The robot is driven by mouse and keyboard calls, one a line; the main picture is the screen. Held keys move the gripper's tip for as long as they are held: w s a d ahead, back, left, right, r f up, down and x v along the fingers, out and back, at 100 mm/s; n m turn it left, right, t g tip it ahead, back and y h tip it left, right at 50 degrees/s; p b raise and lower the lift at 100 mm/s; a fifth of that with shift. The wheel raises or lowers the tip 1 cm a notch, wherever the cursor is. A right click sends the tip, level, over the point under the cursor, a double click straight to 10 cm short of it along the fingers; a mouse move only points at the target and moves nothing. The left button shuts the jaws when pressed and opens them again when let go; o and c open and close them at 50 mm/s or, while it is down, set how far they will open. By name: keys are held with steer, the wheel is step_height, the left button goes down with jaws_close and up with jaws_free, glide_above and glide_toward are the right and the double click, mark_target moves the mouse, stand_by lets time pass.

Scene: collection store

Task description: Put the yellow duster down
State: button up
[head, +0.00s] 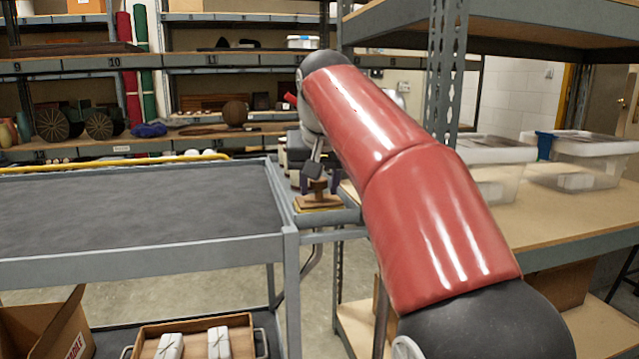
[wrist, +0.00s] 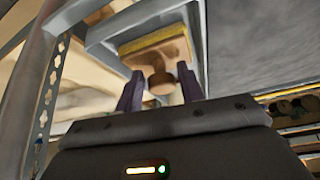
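The yellow duster (head: 319,203) is a wooden block with a round knob on top and a yellow pad underneath. It sits level at the grey end ledge (head: 331,217) of the cart, between the cart and the shelving. It also shows in the wrist view (wrist: 155,50), with the ledge's grey frame around it. My gripper (head: 319,184) is just above the block, its purple fingers on either side of the knob. In the wrist view, my gripper (wrist: 160,80) shows a gap between each finger and the knob. The pad's contact with the ledge is hard to see.
The cart's dark top (head: 130,210) is bare, with a yellow rod (head: 110,163) along its far edge. A wooden tray (head: 190,325) with white bundles is below. Right shelving (head: 560,200) holds clear plastic boxes; its upright post (head: 447,70) stands close to my arm.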

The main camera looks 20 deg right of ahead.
steer(key=shift+o, duration=1.1)
steer(key=shift+r, duration=0.2)
steer(key=p+v, duration=0.4)
steer(key=v, duration=0.8)
